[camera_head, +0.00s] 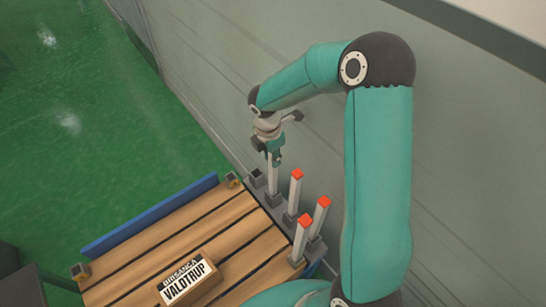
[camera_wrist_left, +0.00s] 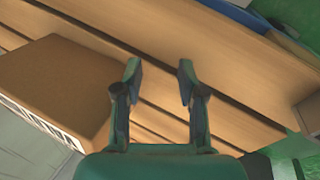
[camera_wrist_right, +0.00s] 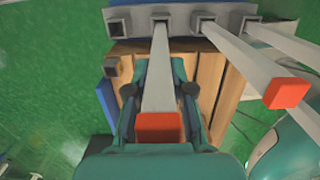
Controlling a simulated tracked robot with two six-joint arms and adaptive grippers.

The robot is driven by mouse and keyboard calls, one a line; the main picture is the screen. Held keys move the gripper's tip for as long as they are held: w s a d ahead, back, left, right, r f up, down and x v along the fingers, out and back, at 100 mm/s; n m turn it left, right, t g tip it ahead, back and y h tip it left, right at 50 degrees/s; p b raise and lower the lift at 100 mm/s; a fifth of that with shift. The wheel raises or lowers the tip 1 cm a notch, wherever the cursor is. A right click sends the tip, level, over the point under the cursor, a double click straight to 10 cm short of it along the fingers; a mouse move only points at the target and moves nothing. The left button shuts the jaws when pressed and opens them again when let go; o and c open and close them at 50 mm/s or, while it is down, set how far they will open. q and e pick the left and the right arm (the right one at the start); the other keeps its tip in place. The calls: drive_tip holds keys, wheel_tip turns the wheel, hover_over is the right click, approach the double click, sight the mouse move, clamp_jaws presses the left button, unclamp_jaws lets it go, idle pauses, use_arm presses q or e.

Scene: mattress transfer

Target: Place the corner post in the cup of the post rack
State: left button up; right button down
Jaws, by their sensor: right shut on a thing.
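My right gripper (camera_head: 272,146) is shut on a pale corner post (camera_head: 272,176) with a red top, which also shows in the right wrist view (camera_wrist_right: 157,85). The post stands about upright. Its lower end meets the second cup from the left in the right wrist view; I cannot tell how deep it sits. The grey post rack (camera_wrist_right: 182,29) runs along the pallet's end. The leftmost cup (camera_wrist_right: 117,27) is empty. Other red-topped posts (camera_head: 296,190) stand in the rack. My left gripper (camera_wrist_left: 160,70) is open and empty above the wooden slats.
A slatted wooden pallet (camera_head: 226,238) carries a labelled cardboard box (camera_head: 190,280), which is left of my left gripper in the left wrist view (camera_wrist_left: 55,85). A blue board (camera_head: 150,216) edges the pallet. A grey wall (camera_head: 300,30) stands behind the rack.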

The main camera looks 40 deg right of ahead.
use_arm(q)
drive_tip(key=shift+f+b, duration=0.4)
use_arm(e)
drive_tip(key=shift+f, duration=0.6)
drive_tip(key=c, duration=1)
unclamp_jaws()
use_arm(q)
drive_tip(key=shift+r, duration=0.1)
use_arm(e)
drive_tip(key=shift+r, duration=0.15)
